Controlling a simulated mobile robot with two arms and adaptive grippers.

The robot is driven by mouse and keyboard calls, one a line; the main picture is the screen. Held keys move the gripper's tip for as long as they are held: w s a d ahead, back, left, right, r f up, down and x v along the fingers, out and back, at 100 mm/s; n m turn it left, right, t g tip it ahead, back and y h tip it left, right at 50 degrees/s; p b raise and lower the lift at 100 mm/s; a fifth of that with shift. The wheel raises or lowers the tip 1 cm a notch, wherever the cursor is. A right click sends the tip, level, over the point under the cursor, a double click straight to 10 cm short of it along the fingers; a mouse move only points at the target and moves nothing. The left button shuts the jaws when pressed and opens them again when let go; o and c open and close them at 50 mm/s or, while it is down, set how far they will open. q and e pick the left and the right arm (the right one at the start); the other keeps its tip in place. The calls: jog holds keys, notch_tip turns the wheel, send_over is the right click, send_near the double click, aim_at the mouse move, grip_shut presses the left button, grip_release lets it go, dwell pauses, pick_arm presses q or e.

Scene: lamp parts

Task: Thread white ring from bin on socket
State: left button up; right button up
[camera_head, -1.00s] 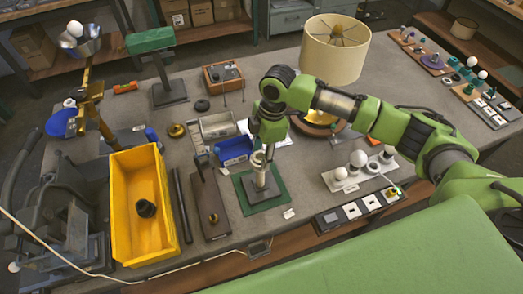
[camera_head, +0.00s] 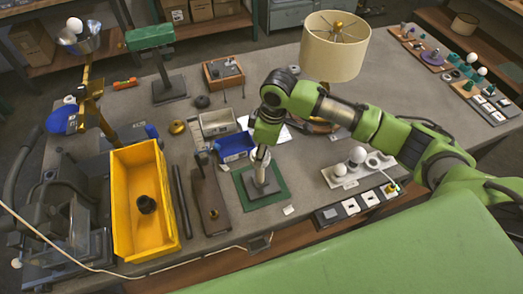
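The socket post (camera_head: 261,173) stands upright on a dark square base on the green mat (camera_head: 281,198). My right gripper (camera_head: 261,153) is directly over the post's top, pointing down. Its fingers are small and partly hidden by my wrist, so I cannot tell whether they are open or shut. A pale shape shows between gripper and post; I cannot tell whether it is the white ring or the post's top. Behind the post are a blue bin (camera_head: 235,148) and a grey bin (camera_head: 217,123); their contents are unclear. My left gripper is out of view.
White bulbs (camera_head: 357,155) sit on a pale strip (camera_head: 347,180) to the right. A lamp with a cream shade (camera_head: 335,47) stands behind my arm.

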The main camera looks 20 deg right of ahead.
jog(key=shift+s+f+m, duration=0.3)
jog(key=shift+m, duration=0.1)
jog(key=m, duration=0.5)
jog(key=shift+s+a+h, duration=0.1)
jog(key=shift+a+h, duration=0.1)
jog(key=shift+h, duration=0.2)
jog(key=shift+m+t, duration=0.3)
jog(key=shift+m, duration=0.7)
jog(key=shift+f, duration=0.1)
jog(key=m, duration=0.4)
jog(key=shift+a+m+h, duration=0.15)
jog(key=shift+m+h, duration=0.15)
jog(key=shift+h, duration=0.1)
jog(key=shift+m, duration=1.1)
